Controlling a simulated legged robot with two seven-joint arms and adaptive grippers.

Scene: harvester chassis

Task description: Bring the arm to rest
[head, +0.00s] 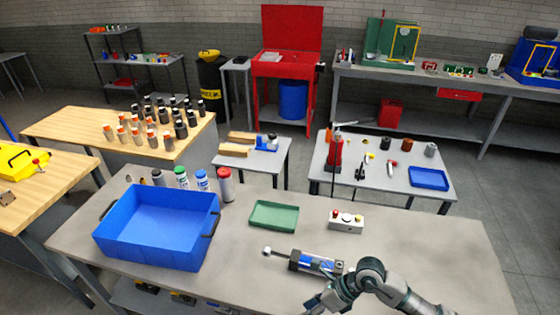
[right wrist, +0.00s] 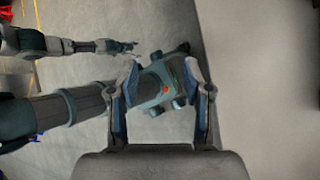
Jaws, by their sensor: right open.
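My right arm (head: 372,280) comes in from the bottom right in the head view, bent over the front of the grey table, its end low by the bottom edge. In the right wrist view my right gripper (right wrist: 160,68) has its two fingers apart, with nothing held between them. Behind the fingers are dark links of my own body and grey floor. Another jointed arm (right wrist: 65,45), apparently my left, shows at upper left there; its small tip does not show whether it is open. My left arm is not in the head view.
On the grey table (head: 440,240) are a blue bin (head: 150,250), several bottles, a green tray (head: 274,215), a button box (head: 346,221) and a metal cylinder (head: 305,262) just beyond my right arm. The table's right end is clear.

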